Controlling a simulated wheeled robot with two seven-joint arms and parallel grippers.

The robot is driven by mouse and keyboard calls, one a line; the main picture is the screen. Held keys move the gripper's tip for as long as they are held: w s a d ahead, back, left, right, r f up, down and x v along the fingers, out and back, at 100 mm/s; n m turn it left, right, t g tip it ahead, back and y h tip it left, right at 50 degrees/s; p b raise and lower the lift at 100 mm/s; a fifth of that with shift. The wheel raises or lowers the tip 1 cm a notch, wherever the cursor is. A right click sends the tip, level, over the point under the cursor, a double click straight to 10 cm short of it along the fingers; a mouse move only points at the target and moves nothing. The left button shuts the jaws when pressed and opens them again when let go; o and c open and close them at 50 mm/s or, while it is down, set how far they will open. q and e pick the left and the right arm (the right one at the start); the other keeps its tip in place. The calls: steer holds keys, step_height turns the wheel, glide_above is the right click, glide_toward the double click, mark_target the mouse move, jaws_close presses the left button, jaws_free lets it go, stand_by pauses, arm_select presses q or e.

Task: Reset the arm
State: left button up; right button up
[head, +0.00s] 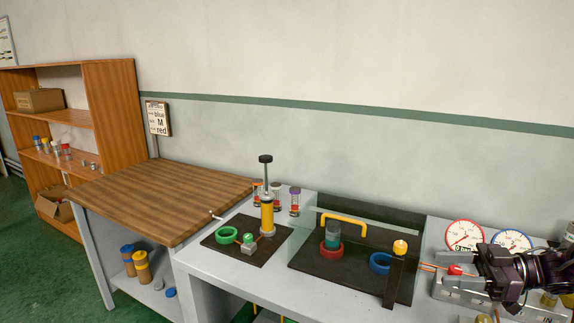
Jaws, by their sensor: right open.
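My right gripper (464,269) comes in from the right edge in the head view. Its jaws are open and point left. A small red knob (455,270) shows between or just beyond the fingers; I cannot tell if they touch it. The gripper partly covers a grey block below the gauges. My left gripper is not in view.
A red-rimmed gauge (464,235) and a blue-rimmed gauge (512,241) stand behind the gripper. Left of it are a black mat (312,258) with red and blue rings, a yellow handle (343,219) and a yellow pump (267,214). The wooden tabletop (160,195) is clear.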

steer(key=a+f+m+t+h, duration=0.1)
steer(key=a+f+t+h, duration=0.25)
steer(key=a+f, duration=0.7)
steer(key=a+f+m+t+h, duration=0.15)
steer(key=a+f+h, duration=0.25)
steer(key=a+f, duration=0.65)
steer(key=s+d+f+m+g+h, duration=0.1)
steer(key=s+d+m+g+h, duration=0.2)
steer(key=s, duration=0.4)
steer(key=s+m+g+h, duration=0.2)
steer(key=s+m+h, duration=0.15)
steer(key=s, duration=0.35)
steer(key=s+d+f+m+g+h, duration=0.1)
steer(key=s+d+m+g+h, duration=0.1)
steer(key=s+m, duration=0.35)
step_height(320, 180, down, 30)
steer(key=s+n+g+b, duration=0.1)
steer(key=s+n+b, duration=0.1)
steer(key=s+b, duration=0.1)
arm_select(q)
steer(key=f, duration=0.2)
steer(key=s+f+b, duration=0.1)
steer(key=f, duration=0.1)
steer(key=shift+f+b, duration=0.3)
arm_select(e)
steer(key=s+d+f+g, duration=0.1)
steer(key=s+d+f, duration=0.2)
steer(key=s+f, duration=1.7)
step_height(320, 180, down, 2)
steer(key=shift+f, duration=0.2)
